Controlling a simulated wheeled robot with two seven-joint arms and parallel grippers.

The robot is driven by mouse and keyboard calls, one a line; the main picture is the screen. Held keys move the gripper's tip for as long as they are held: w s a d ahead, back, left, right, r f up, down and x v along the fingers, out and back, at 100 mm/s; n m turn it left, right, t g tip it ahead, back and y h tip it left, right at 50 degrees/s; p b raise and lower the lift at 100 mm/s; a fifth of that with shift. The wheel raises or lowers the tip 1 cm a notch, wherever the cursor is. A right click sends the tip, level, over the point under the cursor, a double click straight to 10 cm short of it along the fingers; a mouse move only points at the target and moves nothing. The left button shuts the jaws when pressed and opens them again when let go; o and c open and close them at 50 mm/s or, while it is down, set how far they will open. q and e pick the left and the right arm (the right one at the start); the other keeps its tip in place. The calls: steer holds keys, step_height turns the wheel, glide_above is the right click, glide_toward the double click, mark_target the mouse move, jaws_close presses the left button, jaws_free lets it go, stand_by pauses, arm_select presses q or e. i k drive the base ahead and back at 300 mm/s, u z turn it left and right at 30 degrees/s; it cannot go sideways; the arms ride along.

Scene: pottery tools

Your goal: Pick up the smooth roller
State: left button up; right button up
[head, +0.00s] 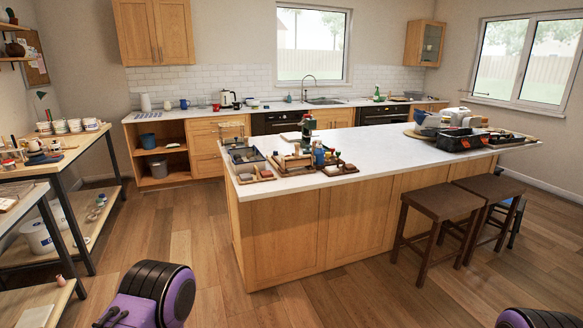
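I cannot pick out the smooth roller for certain at this distance. Small pottery tools lie in and around trays on the near left part of the white-topped island (390,148). A dark tray (246,168) holds several small items, and wooden trays (291,165) beside it hold more. Purple and black parts of my own arms show at the bottom left and bottom right. Neither of my grippers can be made out in the head view.
Two dark wooden stools (440,203) stand at the island's right front. A metal-legged workbench (55,155) with pots runs along the left. Wooden floor (175,225) is clear between bench and island. A black crate (461,140) sits on the island's right end.

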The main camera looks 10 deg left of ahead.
mark_target(297, 145)
steer(key=u, duration=1)
steer(key=i, duration=1)
steer(key=z, duration=0.8)
steer(key=i, duration=0.6)
steer(key=z, duration=0.7)
